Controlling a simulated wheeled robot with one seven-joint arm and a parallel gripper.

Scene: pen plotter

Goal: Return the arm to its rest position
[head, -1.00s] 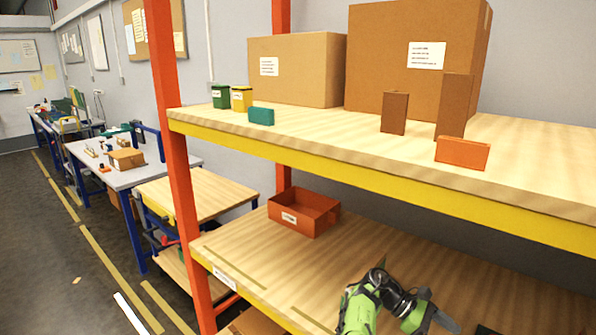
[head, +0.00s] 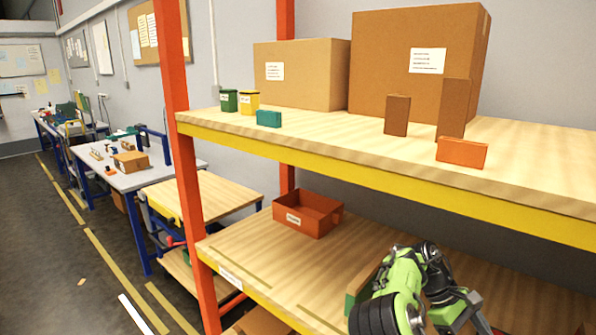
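My green and black arm (head: 405,275) reaches over the lower shelf board at the lower right of the head view. It is bent, with a thick black joint toward the camera. My gripper (head: 462,314) is at the bottom edge, beyond the bent part of the arm. Its grey and dark parts are partly cut off, so I cannot tell whether it is open or holds anything.
The lower shelf (head: 250,262) carries an orange bin (head: 318,226) left of my arm. A brown and green item (head: 362,282) shows partly behind the arm. The upper shelf (head: 340,135) above holds cartons and small boxes. An orange post (head: 180,170) stands at left.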

